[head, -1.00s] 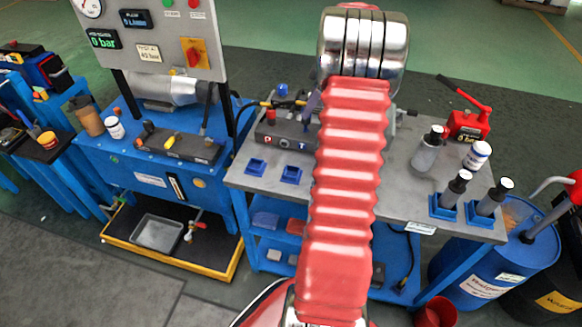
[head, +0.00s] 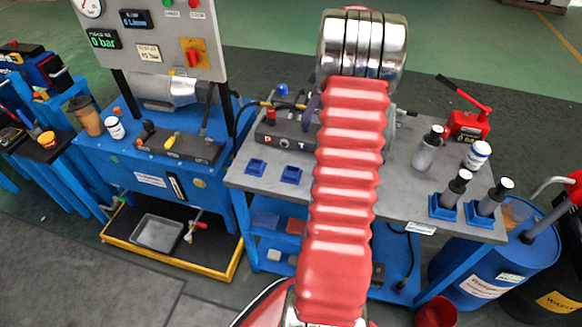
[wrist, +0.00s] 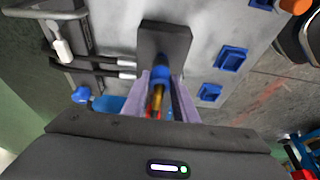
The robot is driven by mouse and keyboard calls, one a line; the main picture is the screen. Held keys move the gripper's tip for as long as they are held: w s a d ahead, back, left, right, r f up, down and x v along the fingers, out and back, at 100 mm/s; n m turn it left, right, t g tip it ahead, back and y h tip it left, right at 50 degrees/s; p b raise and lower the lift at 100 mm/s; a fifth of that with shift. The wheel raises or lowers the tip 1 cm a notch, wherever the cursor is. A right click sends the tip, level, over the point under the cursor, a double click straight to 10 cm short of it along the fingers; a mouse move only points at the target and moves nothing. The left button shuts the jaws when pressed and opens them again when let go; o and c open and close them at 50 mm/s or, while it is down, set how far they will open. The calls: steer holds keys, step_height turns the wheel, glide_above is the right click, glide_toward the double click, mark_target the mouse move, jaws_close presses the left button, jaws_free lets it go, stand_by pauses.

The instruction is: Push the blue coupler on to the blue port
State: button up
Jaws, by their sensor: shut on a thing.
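In the wrist view my gripper (wrist: 160,104) has pale purple fingers closed around a slim fitting with brassy and red parts. The blue coupler (wrist: 150,60) shows as a blue collar just beyond the fingertips, against the dark port block (wrist: 165,38). The blue port itself is hidden behind it, and I cannot tell whether the coupler is fully seated. In the head view the port block (head: 283,140), with a red fitting (head: 271,116) and letters on its front, stands on the grey bench. My red arm hides most of the gripper; part of a purple finger (head: 312,106) shows beside it.
Empty blue holders (head: 291,175) sit in front of the block. A red hand pump (head: 467,122) and several bottles stand at the bench's right. A blue knob (wrist: 82,95) and dark hoses (wrist: 95,67) lie left in the wrist view. A gauge panel (head: 150,35) rises at the left.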

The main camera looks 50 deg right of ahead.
steer(key=shift+f, duration=0.65)
steer(key=o, duration=1.2)
steer(key=shift+v, duration=2.55)
steer(key=v, duration=1.3)
steer(key=shift+r, duration=0.3)
steer(key=shift+d, duration=0.1)
